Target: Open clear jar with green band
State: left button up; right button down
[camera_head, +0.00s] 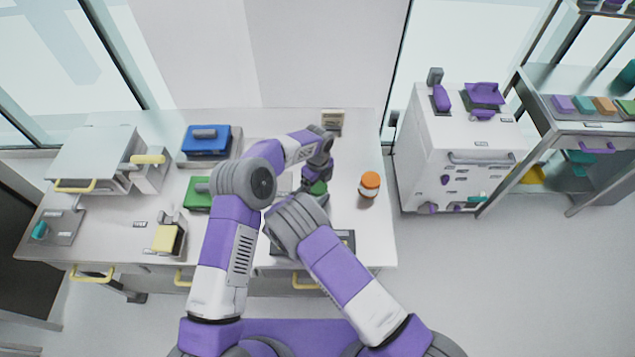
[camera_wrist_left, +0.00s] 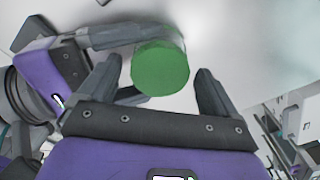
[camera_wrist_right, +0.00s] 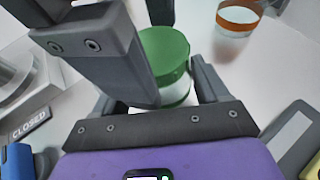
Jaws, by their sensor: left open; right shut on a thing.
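The clear jar with a green lid stands upright on the table; its green lid shows in the head view (camera_head: 319,187), largely hidden by my arms. The lid fills the middle of the left wrist view (camera_wrist_left: 160,68), and the jar's lid and clear body show in the right wrist view (camera_wrist_right: 165,65). My right gripper (camera_wrist_right: 160,98) is shut on the jar's body, below the lid. My left gripper (camera_wrist_left: 157,90) is open, pointing down over the jar with its fingers apart on either side of the lid, not visibly touching it.
A jar with an orange lid (camera_head: 369,184) stands to the right. A blue device (camera_head: 206,139) and a green one (camera_head: 197,194) stand to the left. A small beige box (camera_head: 332,121) is at the back.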

pick_arm(q)
notch_tip(320, 180, up, 8)
jog(key=shift+f, duration=0.1)
jog(key=shift+c, duration=0.4)
notch_tip(320, 180, down, 8)
jog(key=shift+r, duration=0.1)
dwell(0.3)
jog(key=c, duration=0.9)
jog(key=o, duration=1)
